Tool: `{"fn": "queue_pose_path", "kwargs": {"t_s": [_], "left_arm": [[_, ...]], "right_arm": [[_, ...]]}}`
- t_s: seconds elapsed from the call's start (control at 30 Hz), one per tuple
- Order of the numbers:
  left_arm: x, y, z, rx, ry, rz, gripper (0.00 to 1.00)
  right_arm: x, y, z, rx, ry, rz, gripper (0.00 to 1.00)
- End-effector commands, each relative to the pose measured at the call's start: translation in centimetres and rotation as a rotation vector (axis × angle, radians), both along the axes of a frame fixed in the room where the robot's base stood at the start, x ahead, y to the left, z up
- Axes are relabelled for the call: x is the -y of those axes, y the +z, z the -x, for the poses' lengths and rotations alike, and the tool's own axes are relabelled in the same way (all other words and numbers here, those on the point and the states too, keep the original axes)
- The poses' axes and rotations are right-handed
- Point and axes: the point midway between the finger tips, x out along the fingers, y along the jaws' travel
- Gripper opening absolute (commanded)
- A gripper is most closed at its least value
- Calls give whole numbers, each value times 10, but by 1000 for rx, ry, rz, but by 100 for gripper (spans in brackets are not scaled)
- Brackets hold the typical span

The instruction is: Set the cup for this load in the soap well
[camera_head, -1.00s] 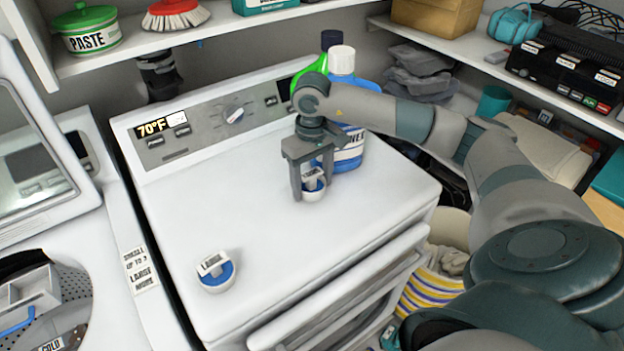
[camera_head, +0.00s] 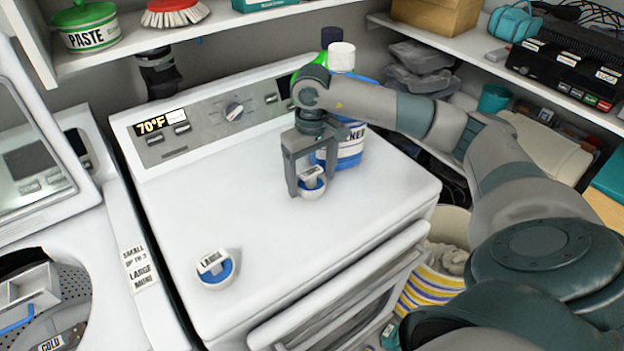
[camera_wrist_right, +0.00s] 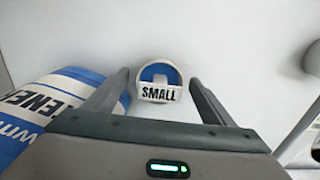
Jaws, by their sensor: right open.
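A small white cup with blue inside (camera_head: 312,188) stands on the dryer's white top; its tag reads SMALL in the right wrist view (camera_wrist_right: 160,74). My right gripper (camera_head: 312,182) is open, its fingers on either side of this cup with gaps visible in the wrist view. A second cup, tagged LARGE (camera_head: 215,270), stands nearer the dryer's front left. The open washer (camera_head: 95,290) at left has a pale tray-like compartment (camera_head: 28,287), cut by the picture edge. Its label (camera_head: 137,268) reads SMALL up to 3, LARGE more. My left gripper is out of view.
A blue and white bottle (camera_head: 350,150) stands close behind the right gripper; it fills the left of the wrist view. The dryer's control panel (camera_head: 200,118) rises at the back. The dryer top between the two cups is clear. A striped basket (camera_head: 432,285) sits at right.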

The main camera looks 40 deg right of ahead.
Motion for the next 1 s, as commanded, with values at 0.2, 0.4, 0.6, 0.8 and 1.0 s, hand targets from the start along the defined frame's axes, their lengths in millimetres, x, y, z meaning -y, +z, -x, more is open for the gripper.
{"fn": "queue_pose_path", "kwargs": {"t_s": [0.2, 0.4, 0.6, 0.8, 1.0], "left_arm": [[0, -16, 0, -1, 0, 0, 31], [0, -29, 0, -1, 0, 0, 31], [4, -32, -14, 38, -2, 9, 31], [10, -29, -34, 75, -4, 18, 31], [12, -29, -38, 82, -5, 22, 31]], "right_arm": [[0, 28, -1, 5, 1, 0, 77], [0, 62, -1, 4, 2, 1, 77], [0, 94, 0, 3, 0, 1, 77], [0, 107, 0, 1, 0, 0, 77], [0, 111, 0, 0, 0, 1, 77]]}}
